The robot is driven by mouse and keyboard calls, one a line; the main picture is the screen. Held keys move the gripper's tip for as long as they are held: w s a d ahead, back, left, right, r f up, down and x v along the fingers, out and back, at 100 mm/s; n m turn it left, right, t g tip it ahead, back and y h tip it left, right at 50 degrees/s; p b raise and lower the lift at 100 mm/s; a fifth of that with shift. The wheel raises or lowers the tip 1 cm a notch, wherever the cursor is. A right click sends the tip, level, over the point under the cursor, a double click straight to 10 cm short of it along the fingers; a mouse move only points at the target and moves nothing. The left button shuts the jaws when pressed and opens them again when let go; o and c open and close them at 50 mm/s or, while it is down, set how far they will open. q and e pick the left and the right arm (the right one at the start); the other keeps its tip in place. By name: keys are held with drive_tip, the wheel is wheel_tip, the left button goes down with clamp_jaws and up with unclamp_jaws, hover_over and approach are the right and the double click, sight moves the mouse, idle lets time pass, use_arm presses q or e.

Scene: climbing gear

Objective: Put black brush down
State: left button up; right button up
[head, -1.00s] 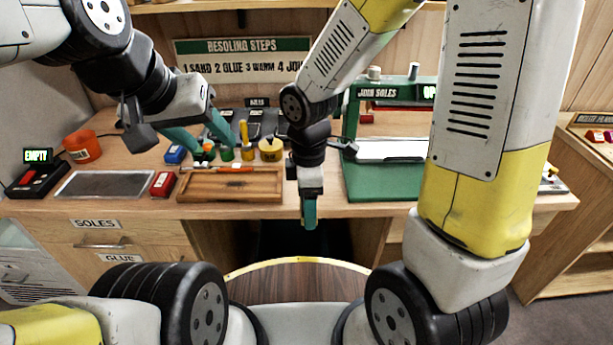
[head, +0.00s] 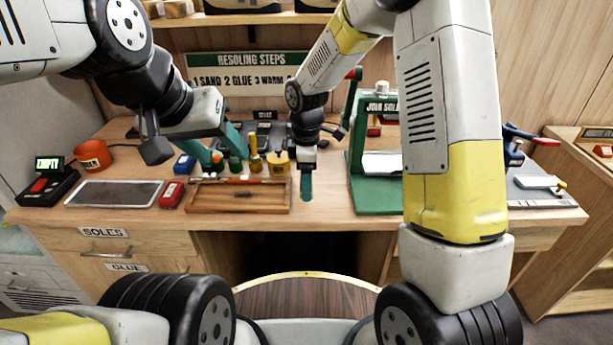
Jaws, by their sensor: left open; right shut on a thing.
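My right gripper (head: 306,187) points down over the front edge of the bench, just right of the wooden tray (head: 220,211). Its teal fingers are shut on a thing. I cannot make out the black brush itself; the fingers hide what they hold. My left gripper (head: 222,155) is open, its teal fingers apart, over the row of small jars behind the tray. I see nothing between its fingers.
The yellow pot (head: 279,161) stands behind the tray. A red block (head: 171,194), a grey mat (head: 113,194) and an orange cup (head: 92,155) are to the left. The green press (head: 378,197) stands right of the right gripper. Bare bench lies between tray and press.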

wheel_tip(320, 180, down, 4)
drive_tip(key=shift+r, duration=0.2)
